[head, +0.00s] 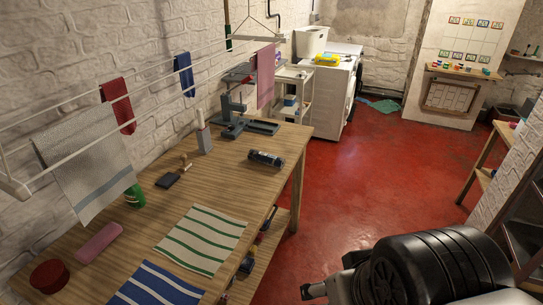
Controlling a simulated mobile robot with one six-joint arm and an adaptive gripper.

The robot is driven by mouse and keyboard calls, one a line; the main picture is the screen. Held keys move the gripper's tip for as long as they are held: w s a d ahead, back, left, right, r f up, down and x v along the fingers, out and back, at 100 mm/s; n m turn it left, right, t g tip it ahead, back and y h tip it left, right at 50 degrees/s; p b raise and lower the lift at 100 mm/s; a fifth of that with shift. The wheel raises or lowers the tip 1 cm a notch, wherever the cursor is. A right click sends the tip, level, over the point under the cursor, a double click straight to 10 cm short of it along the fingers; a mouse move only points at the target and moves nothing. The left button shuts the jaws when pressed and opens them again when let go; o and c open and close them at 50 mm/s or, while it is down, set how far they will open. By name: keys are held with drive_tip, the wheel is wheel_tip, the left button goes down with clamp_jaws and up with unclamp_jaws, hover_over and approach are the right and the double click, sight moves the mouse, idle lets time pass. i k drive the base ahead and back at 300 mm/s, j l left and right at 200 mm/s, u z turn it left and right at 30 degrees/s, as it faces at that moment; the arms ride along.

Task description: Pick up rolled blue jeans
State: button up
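A short dark blue cylinder (266,159) lies on its side on the wooden table (225,165), near the table's right edge. It has lighter bands near its ends, and it may be the rolled blue jeans, but it is too small to be sure. Nothing touches it. Black and grey parts at the bottom right look like my own arm.
The red floor (375,185) is open on the right.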

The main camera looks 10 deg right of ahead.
sight(274, 161)
drive_tip(key=i+l, duration=0.25)
drive_tip(key=i, duration=0.2)
drive_tip(key=i+l+z, duration=0.15)
drive_tip(key=i, duration=0.3)
drive_tip(key=i+l, duration=0.3)
drive_tip(key=i, duration=0.15)
drive_tip(key=i+l+z, duration=0.1)
drive_tip(key=i, duration=0.35)
drive_tip(key=l, duration=0.1)
